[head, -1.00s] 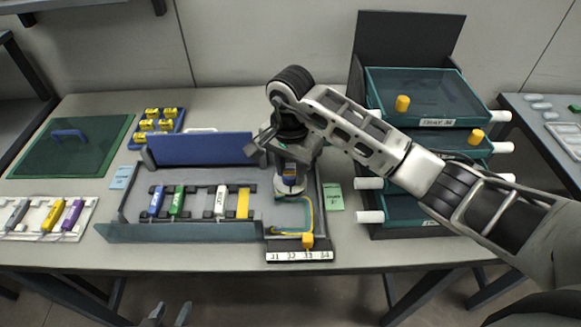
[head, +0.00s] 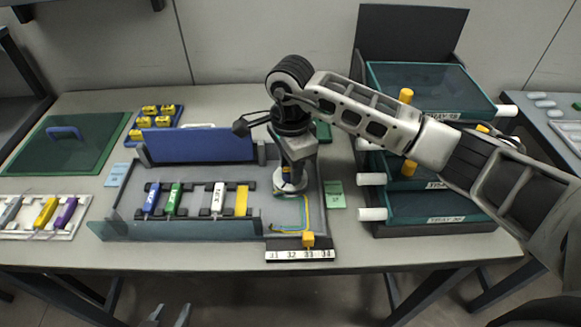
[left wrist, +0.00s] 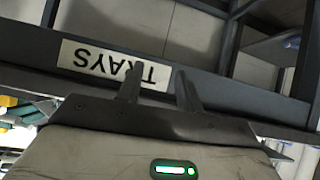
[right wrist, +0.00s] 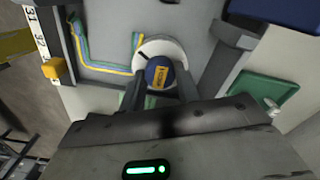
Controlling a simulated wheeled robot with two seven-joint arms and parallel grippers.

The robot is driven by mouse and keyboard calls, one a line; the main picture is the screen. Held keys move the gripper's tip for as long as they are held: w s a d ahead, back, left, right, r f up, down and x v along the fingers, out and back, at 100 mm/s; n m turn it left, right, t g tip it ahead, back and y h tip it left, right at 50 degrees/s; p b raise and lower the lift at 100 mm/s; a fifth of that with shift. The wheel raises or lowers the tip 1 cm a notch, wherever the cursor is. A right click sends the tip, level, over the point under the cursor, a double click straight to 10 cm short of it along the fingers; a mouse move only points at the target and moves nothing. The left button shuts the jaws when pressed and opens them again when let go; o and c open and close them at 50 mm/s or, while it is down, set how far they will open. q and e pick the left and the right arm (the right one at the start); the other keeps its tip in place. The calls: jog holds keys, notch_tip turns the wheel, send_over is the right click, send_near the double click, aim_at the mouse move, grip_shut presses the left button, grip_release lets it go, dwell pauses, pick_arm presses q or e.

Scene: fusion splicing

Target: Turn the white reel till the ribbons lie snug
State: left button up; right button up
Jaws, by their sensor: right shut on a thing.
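The white reel (head: 291,187) lies in the right part of the grey tray (head: 190,228); it also shows in the right wrist view (right wrist: 150,47). My right gripper (right wrist: 161,88) points down over it and is shut on its blue centre knob (right wrist: 158,72). The blue-green and yellow ribbons (right wrist: 105,68) run beside each other in an angular path from the tray's edge to the reel. Their end at the reel is partly hidden. My left gripper (head: 170,314) is open and empty, low at the front; its fingers stand apart in the left wrist view (left wrist: 160,88).
Blue, green, white and yellow pieces (head: 219,199) sit in the tray left of the reel. A yellow block (head: 308,239) stands by the numbered strip (head: 300,255). A blue upright panel (head: 200,145) is behind. Stacked teal drawers (head: 425,205) stand at right, under my right arm.

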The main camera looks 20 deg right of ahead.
jog(key=shift+m, duration=1)
jog(key=m+b, duration=0.1)
jog(key=m, duration=0.1)
jog(key=shift+m, duration=0.3)
jog(key=m+b, duration=0.1)
jog(key=m, duration=0.2)
jog(key=shift+m, duration=1.6)
pick_arm(q)
jog(key=shift+w+d+f, duration=0.15)
jog(key=shift+d+f, duration=0.05)
jog(key=shift+f, duration=0.15)
pick_arm(e)
jog(key=shift+r+m, duration=0.1)
jog(key=shift+m, duration=0.2)
pick_arm(q)
jog(key=shift+f, duration=0.1)
pick_arm(e)
jog(key=o, duration=1)
